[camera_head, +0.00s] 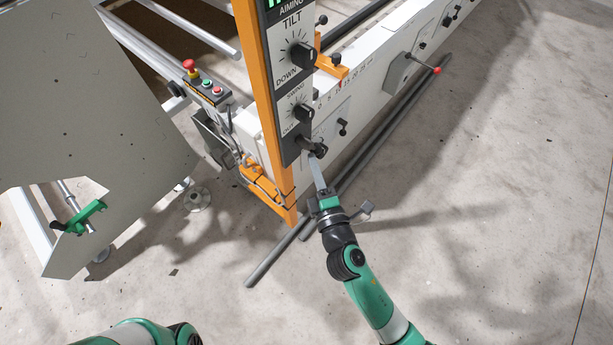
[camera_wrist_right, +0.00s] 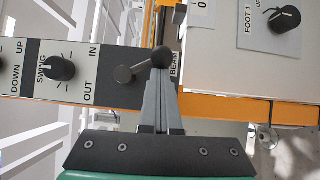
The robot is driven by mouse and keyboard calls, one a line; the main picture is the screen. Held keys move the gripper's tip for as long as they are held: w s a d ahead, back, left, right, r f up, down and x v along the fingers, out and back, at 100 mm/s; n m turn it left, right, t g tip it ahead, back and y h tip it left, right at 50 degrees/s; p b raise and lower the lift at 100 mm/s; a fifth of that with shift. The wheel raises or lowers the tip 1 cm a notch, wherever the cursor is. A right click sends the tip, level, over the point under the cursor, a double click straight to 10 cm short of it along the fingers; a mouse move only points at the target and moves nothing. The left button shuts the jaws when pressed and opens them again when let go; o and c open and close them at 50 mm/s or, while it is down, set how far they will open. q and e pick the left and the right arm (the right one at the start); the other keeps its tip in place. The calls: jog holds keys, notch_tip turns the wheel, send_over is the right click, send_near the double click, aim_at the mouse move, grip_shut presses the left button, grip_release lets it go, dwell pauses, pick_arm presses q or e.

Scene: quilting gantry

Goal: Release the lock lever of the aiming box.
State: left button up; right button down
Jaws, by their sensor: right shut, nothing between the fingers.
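The aiming box (camera_head: 288,85) is a tall dark and light panel on an orange post, with a TILT knob (camera_head: 303,55) and a SWING knob (camera_head: 303,113). Its black lock lever (camera_head: 314,147) sits at the panel's lower end. In the right wrist view the lever (camera_wrist_right: 142,68) runs from a round pivot to a dark ball knob (camera_wrist_right: 161,57). My right gripper (camera_head: 315,160) is shut and empty. Its tips (camera_wrist_right: 160,82) overlap the ball in the right wrist view; I cannot tell whether they touch it. My left gripper is out of view.
A control box with a red emergency button (camera_head: 189,65) is left of the post. A long white rail (camera_head: 375,75) with a red-tipped lever (camera_head: 437,70) runs to the upper right. Dark rods (camera_head: 275,255) lie on the floor. Open concrete floor lies to the right.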

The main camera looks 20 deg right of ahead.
jog(key=shift+w+d+f+n+t+b, duration=0.1)
jog(key=shift+w+d+n+t+b, duration=0.3)
jog(key=shift+d+n+t+b, duration=0.5)
jog(key=shift+w+d+r+g, duration=0.25)
jog(key=shift+d+r+g, duration=0.05)
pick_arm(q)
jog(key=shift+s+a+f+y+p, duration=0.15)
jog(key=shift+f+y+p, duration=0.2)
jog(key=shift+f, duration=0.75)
pick_arm(e)
jog(key=shift+w+d+r, duration=0.15)
jog(key=shift+d+r, duration=0.05)
jog(key=shift+d, duration=0.2)
pick_arm(q)
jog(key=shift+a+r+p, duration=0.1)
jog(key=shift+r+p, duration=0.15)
jog(key=shift+p, duration=0.05)
pick_arm(e)
jog(key=shift+w+d, duration=0.1)
jog(key=shift+d, duration=0.15)
pick_arm(q)
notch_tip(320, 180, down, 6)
jog(key=b, duration=0.6)
pick_arm(e)
jog(key=s+f, duration=0.7)
jog(key=s, duration=0.3)
jog(key=shift+d, duration=0.25)
